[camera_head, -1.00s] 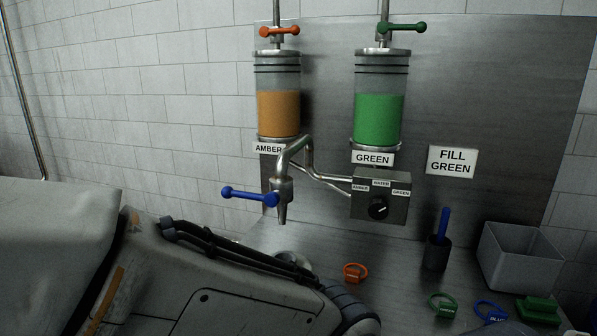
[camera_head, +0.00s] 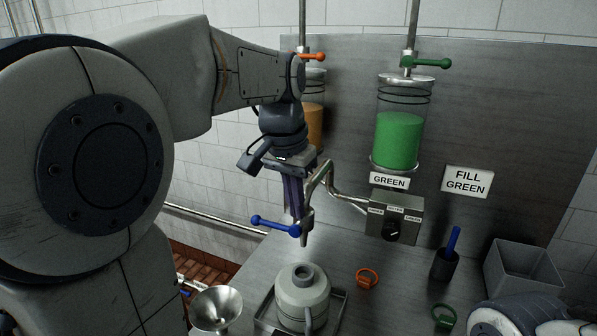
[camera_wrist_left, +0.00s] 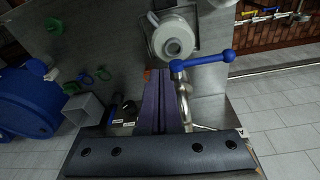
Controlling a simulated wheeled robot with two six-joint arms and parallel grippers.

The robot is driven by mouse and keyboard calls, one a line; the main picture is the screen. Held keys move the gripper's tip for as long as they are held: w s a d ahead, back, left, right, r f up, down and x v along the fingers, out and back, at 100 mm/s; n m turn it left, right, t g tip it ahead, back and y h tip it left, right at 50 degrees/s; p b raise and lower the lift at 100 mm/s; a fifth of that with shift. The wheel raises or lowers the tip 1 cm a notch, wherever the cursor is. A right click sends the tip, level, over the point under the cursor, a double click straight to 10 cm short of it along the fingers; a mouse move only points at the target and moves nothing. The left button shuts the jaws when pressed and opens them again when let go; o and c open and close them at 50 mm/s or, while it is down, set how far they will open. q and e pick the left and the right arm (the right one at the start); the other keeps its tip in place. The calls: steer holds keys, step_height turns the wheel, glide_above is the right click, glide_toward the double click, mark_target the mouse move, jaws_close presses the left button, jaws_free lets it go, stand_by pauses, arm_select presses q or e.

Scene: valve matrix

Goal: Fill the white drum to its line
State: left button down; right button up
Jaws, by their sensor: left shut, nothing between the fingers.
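The white drum (camera_head: 303,293) stands upright on a tray below the spout (camera_head: 308,225), its round neck facing up. No fill line or level inside can be made out. It shows from above in the left wrist view (camera_wrist_left: 177,45). A blue lever handle (camera_head: 273,226) sticks out left from the spout valve; it also shows in the left wrist view (camera_wrist_left: 205,60). My left gripper (camera_head: 294,212) is shut and empty, pointing down close beside the spout and lever; contact cannot be told. The selector box (camera_head: 394,218) has a black knob. The green tank (camera_head: 398,140) has a green handle.
A FILL GREEN sign (camera_head: 467,181) is on the back panel. My arm partly hides the amber tank (camera_head: 314,115). A funnel (camera_head: 216,308) is left of the drum.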

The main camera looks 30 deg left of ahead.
arm_select(q)
step_height(320, 180, up, 8)
steer(key=n+p, duration=0.2)
glide_above(271, 222)
steer(key=s, duration=0.4)
steer(key=shift+w+f+y, duration=0.2)
steer(key=shift+w+y, duration=0.05)
steer(key=shift+y, duration=0.05)
arm_select(e)
step_height(271, 222, up, 4)
steer(key=shift+f, duration=0.2)
arm_select(q)
steer(key=w+f+p, duration=0.1)
steer(key=f, duration=0.3)
steer(key=f+p, duration=0.1)
steer(key=f, duration=0.3)
steer(key=w+f+p, duration=0.1)
steer(key=f, duration=0.4)
steer(key=shift+w, duration=0.3)
steer(key=shift+w+a+f, duration=0.1)
steer(key=shift+f, duration=0.3)
arm_select(e)
step_height(271, 222, up, 4)
steer(key=shift+f, duration=0.15)
